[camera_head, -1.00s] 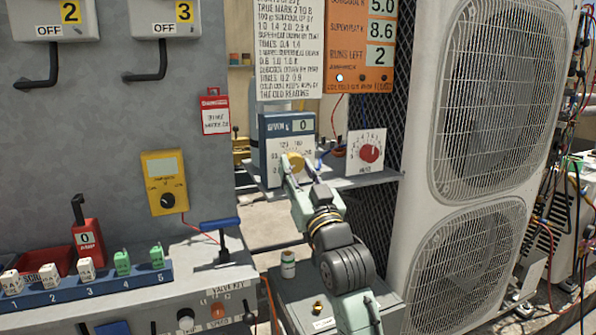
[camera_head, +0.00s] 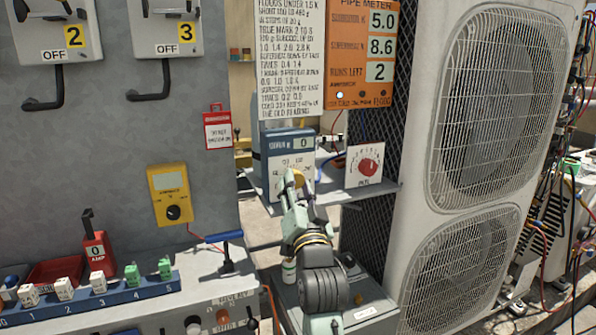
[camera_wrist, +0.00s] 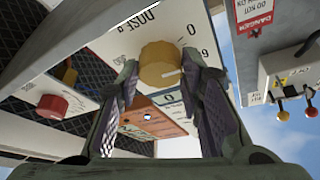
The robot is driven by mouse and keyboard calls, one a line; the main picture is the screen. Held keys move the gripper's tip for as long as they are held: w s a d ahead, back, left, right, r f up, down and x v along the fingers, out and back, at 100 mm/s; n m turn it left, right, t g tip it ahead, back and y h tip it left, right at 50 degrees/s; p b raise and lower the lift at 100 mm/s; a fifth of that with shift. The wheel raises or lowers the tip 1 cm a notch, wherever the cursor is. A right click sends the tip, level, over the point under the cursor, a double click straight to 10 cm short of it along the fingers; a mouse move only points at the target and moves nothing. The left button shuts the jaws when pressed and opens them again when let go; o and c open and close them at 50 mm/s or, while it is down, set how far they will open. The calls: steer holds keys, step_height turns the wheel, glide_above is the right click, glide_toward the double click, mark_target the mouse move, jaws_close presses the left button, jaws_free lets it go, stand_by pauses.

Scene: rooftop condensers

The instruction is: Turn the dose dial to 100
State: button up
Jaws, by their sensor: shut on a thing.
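The dose dial is a yellow round knob (camera_wrist: 160,64) on the white front of a blue-grey box (camera_head: 280,146). Printed numbers ring it, but several are hidden or unreadable. The box's small display shows 0. My gripper (camera_wrist: 159,70) is shut on the dial, with one finger on each side in the wrist view. In the head view my gripper (camera_head: 292,184) covers much of the knob and the lower face. A pale mark shows on the knob by the right finger in the wrist view; the number it points to is unclear.
A white box with a red knob (camera_head: 369,167) stands just right on the same shelf (camera_head: 385,192). An orange pipe meter (camera_head: 362,50) and a printed sheet (camera_head: 285,60) hang above. The large condenser (camera_head: 412,190) stands to the right. A yellow meter (camera_head: 170,195) hangs at left.

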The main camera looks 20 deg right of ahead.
steer(key=shift+a+r+m+g+h+p, duration=0.1)
steer(key=shift+m+g+h+p, duration=0.5)
steer(key=shift+m+p, duration=1)
steer(key=shift+a+r+m+g+h+p, duration=0.1)
steer(key=shift+m+g+h+p, duration=0.5)
steer(key=shift+m, duration=1.65)
steer(key=shift+r+m+g+h+p, duration=0.1)
steer(key=shift+m+g+h+p, duration=0.2)
steer(key=shift+m+g+p, duration=0.95)
steer(key=shift+m+t, duration=0.45)
steer(key=shift+m, duration=0.35)
steer(key=o, duration=1.2)
steer(key=shift+c, duration=0.2)
